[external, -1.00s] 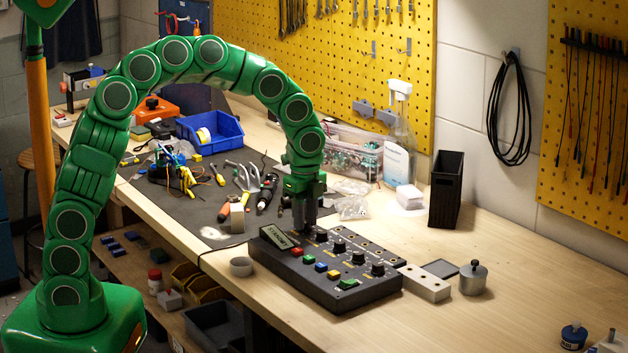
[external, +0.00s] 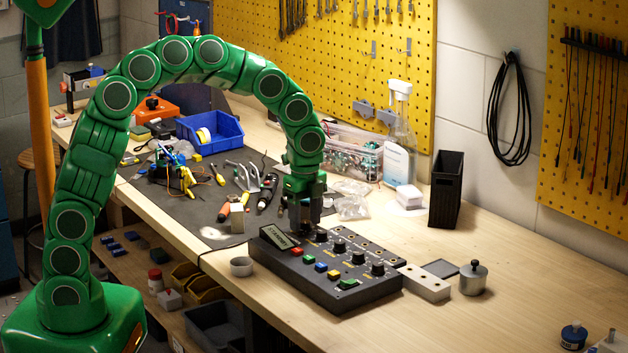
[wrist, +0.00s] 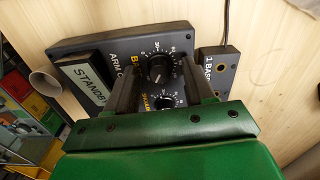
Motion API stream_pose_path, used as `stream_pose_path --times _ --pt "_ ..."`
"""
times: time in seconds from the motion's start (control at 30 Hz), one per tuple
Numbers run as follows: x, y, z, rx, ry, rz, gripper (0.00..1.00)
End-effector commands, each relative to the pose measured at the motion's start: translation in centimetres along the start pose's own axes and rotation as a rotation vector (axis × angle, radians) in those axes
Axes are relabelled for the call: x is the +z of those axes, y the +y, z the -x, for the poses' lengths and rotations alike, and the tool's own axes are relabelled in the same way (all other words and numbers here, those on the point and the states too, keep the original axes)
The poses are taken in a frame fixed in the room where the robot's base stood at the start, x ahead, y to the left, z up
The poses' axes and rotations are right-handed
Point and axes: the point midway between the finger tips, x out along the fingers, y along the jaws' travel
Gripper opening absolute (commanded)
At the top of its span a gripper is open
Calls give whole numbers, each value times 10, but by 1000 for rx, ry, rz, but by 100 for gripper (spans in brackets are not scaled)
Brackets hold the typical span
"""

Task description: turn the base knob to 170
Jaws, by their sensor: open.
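The black control box (external: 300,270) lies on the bench with a row of dark knobs, coloured buttons and a tilted display (external: 280,237) that reads STANDBY in the wrist view. The base knob (wrist: 158,69) is the round black one nearest the display, inside a white printed scale; its exact setting is too small to read. My gripper (external: 306,232) points down over that end of the box. In the wrist view my gripper (wrist: 159,82) is open, with one finger on each side of the base knob; I cannot tell whether they touch it. Another knob (wrist: 166,102) shows just below, partly hidden by my wrist.
A small grey cup (external: 241,266) stands left of the box. A pale block (external: 425,283) and a metal canister (external: 473,278) stand to its right. A dark mat with tools (external: 205,200) lies behind on the left. The bench's right side is mostly clear.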

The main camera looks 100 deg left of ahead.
Motion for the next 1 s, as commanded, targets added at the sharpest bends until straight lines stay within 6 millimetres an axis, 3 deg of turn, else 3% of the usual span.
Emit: stream_pose_path --times 0.27,0.6,1.0 --pt "-1 0 20 -3 1 0 54" --pt "0 -1 70 -5 1 0 54" --pt "0 0 77 1 0 -1 54"
